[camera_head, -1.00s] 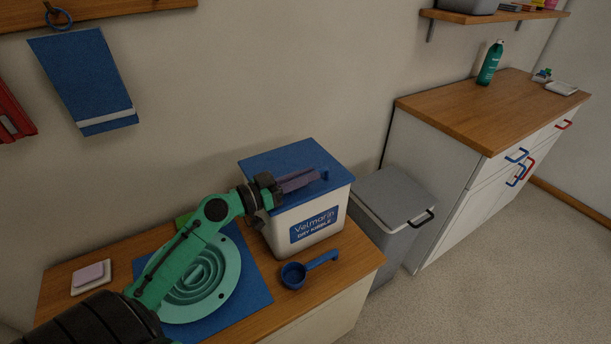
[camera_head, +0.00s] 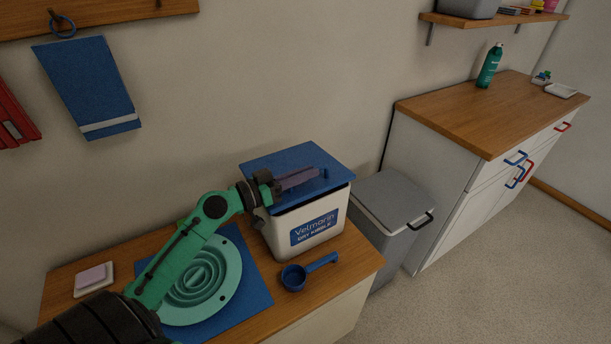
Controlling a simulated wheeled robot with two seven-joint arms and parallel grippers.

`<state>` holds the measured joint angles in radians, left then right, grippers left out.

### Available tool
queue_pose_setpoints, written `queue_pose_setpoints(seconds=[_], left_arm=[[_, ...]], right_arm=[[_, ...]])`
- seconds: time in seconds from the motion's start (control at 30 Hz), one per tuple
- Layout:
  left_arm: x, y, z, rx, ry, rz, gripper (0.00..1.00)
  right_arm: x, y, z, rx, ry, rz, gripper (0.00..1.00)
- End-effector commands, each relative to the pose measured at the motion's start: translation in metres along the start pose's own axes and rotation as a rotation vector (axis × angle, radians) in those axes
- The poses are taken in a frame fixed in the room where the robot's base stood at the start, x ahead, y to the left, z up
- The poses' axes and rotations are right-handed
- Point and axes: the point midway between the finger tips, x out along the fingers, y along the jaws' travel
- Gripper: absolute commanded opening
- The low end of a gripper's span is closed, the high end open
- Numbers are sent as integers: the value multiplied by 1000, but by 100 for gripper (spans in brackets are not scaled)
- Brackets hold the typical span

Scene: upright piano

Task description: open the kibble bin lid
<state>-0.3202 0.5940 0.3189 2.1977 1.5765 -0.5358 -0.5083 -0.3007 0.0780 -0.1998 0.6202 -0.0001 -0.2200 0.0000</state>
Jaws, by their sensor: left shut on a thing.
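The kibble bin (camera_head: 283,229) is a white box labelled "Velmarin Dry Kibble", standing at the back right of the low wooden cabinet. Its blue lid (camera_head: 285,158) lies over the top, and a thin dark gap shows under its front edge, so it looks slightly raised there. My left gripper (camera_head: 318,175) reaches across the lid from the left. Its purple-grey fingers are shut at the small blue tab on the lid's front right; the fingers hide part of the tab. My right gripper is not in view.
A blue scoop (camera_head: 294,277) lies in front of the bin. A green ringed bowl (camera_head: 203,284) sits on a blue mat (camera_head: 258,285) under my arm. A grey lidded bin (camera_head: 391,201) stands right of the cabinet. A blue towel (camera_head: 88,88) hangs on the wall.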

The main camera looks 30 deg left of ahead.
Motion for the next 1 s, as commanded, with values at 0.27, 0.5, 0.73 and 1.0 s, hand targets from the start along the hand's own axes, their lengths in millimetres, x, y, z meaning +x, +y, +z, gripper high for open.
queue_pose_setpoints(seconds=[0.27, 0.5, 0.73, 1.0], left_arm=[[0, -4, -47, -206, 2, 0, 0], [0, -19, -87, -432, 3, 0, 0], [0, -42, -121, -650, 2, 0, 0], [0, -78, -153, -909, 3, 1, 0]], right_arm=[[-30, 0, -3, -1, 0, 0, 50], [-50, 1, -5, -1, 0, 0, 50], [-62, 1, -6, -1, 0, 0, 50], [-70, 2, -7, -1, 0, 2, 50]])
